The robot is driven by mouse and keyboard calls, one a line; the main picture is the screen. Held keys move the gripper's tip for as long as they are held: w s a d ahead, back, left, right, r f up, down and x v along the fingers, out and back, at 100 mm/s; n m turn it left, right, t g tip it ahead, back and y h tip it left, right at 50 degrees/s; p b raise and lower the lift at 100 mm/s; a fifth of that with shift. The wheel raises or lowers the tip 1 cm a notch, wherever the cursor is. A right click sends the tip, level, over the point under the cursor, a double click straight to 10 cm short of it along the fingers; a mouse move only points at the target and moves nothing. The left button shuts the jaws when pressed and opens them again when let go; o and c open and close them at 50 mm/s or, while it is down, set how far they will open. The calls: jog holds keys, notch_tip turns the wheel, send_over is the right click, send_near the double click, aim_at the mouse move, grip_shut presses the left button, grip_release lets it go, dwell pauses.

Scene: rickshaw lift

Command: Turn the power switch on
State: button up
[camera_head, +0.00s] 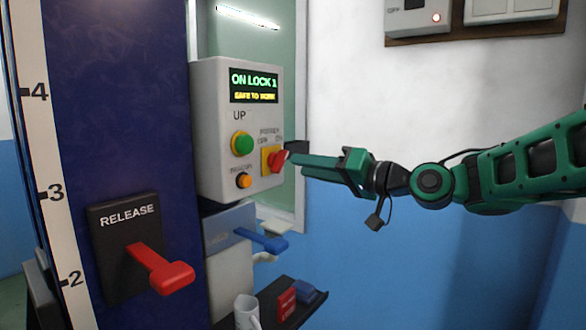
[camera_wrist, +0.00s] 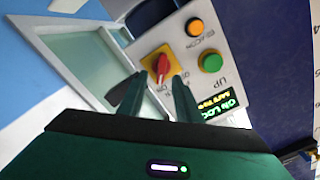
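The power switch is a red rotary knob (camera_head: 277,161) on a yellow plate, on the front of a light grey control box (camera_head: 217,135). In the wrist view the red knob (camera_wrist: 160,67) shows just beyond my fingertips, roughly centred between them. My gripper (camera_head: 291,156) reaches in from the right, with its fingertips close to the knob. In the wrist view my gripper (camera_wrist: 158,82) has a clear gap between its two green fingers and holds nothing. I cannot tell whether a finger touches the knob. The OFF and ON labels are partly readable above the knob.
The box also has a green UP button (camera_head: 242,144), an orange button (camera_head: 244,181) and a lit display (camera_head: 254,86) reading "ON LOCK 1". The right-hand wall is mostly bare.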

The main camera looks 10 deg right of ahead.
jog(key=shift+v, duration=2.7)
